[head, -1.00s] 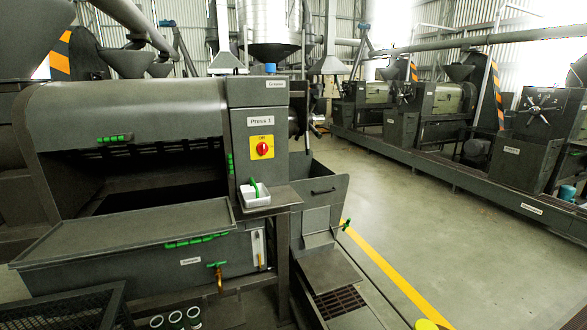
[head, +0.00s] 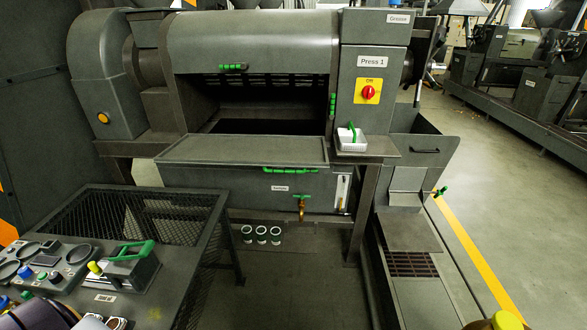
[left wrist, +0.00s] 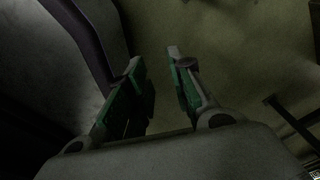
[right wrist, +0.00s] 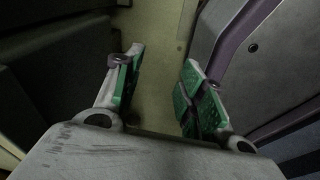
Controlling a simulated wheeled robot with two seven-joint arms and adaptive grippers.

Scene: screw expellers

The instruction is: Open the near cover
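Press 1, the near machine, faces me in the head view. Its long curved grey cover (head: 255,42) has a green handle (head: 233,67) on its lower edge. Below it is a dark opening. In front, a flat grey panel (head: 240,150) tops the box, whose front has a green bar handle (head: 290,170). I cannot tell which part is the near cover. My left gripper (left wrist: 158,68) shows in the left wrist view, open with nothing between its fingers. My right gripper (right wrist: 160,72) is open and empty in the right wrist view. Neither touches the press.
A mesh-sided table (head: 150,205) stands at front left, with a green-handled box (head: 130,268) on it. A white tray (head: 352,141) sits on the press's right ledge. Three small cups (head: 262,234) stand below a tap (head: 301,208). Open floor lies right of the yellow line (head: 468,250).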

